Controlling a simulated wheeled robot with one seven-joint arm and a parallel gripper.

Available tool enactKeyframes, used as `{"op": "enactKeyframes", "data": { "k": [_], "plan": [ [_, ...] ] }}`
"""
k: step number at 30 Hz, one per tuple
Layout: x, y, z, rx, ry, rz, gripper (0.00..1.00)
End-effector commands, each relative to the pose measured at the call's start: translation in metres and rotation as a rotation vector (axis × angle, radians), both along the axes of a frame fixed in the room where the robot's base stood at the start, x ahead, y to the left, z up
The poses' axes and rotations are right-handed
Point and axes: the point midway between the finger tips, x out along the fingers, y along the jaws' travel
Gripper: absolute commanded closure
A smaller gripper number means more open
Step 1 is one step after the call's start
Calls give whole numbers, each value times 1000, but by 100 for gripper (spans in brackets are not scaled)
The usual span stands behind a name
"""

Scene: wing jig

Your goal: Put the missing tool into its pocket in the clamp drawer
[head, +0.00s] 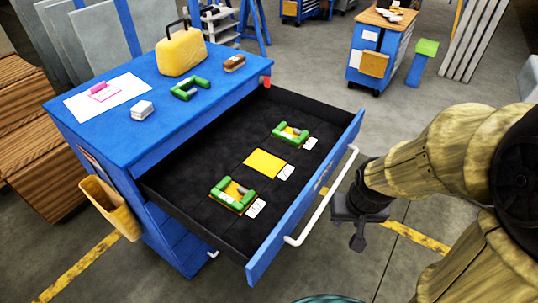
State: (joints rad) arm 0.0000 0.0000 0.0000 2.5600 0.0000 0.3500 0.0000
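The blue clamp drawer (185,193) is pulled open and lined in black. Two green clamps lie in it, one near the back (291,134) and one near the front (232,194), each over a yellow patch with a white label beside it. Between them an empty yellow pocket (265,163) shows. A third green clamp (189,89) lies on the blue cabinet top. My gripper (360,226) hangs outside the drawer, to the right of its white handle, pointing down. Nothing shows in it; whether its fingers are open is unclear.
The cabinet top (140,130) also holds a yellow case (181,52), a brush (235,63), a small white stack (142,109), and paper with a pink item (104,91). The white drawer handle (322,205) sticks out toward my gripper. A blue cart (380,55) stands behind.

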Motion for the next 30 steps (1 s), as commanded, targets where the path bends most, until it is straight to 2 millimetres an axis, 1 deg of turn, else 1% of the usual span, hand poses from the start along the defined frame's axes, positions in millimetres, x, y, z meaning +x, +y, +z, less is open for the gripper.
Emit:
{"op": "enactKeyframes", "data": {
  "k": [24,26,28,30],
  "plan": [
    [0,0,0,0,0,0,68],
    [0,0,3,0,0,0,68],
    [0,0,9,0,0,0,68],
    [0,0,20,0,0,0,68]
  ]
}}
